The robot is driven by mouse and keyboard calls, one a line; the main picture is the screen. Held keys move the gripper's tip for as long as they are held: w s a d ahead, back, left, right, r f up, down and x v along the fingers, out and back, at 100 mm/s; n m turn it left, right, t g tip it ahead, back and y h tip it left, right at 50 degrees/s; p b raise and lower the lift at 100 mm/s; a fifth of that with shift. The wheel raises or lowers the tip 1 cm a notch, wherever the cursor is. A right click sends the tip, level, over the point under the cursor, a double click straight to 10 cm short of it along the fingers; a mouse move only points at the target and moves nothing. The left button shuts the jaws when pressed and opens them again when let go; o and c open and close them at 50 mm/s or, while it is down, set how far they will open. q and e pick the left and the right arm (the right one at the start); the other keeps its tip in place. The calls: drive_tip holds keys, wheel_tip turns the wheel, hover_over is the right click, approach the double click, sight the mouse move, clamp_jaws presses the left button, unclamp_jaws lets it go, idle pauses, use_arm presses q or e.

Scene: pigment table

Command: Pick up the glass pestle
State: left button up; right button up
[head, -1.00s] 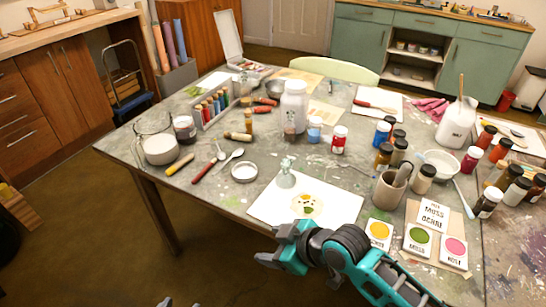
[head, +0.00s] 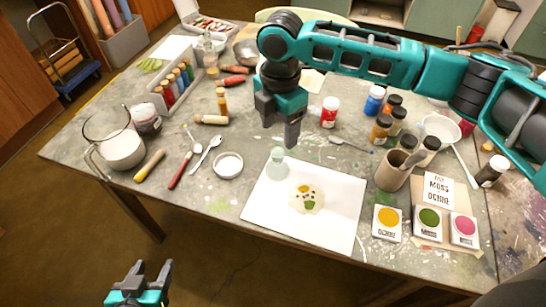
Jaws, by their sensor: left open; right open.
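The glass pestle (head: 277,163), pale green and see-through with a round knob on top, stands upright at the upper left edge of a white sheet (head: 335,228). Beside it on the sheet is a cream patch (head: 306,198) with yellow and green pigment. My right gripper (head: 279,122) points down above and behind the pestle in the picture, open and empty, apart from it. My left gripper (head: 152,268) is open and empty, low in front of the table's near edge.
Left of the sheet lie a round white dish (head: 228,165), a spoon (head: 204,154) and a red-handled tool (head: 184,166). A grey-brown pot (head: 393,172) and pigment cards (head: 388,222) stand to the right. A glass jug (head: 117,148) stands far left.

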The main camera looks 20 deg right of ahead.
sight(278, 154)
wheel_tip(278, 154, down, 6)
drive_tip(key=shift+s+r, duration=0.1)
drive_tip(key=f, duration=0.3)
drive_tip(key=f+b, duration=0.1)
drive_tip(key=f, duration=0.1)
drive_tip(key=shift+w+f, duration=0.3)
drive_tip(key=shift+w, duration=0.05)
clamp_jaws()
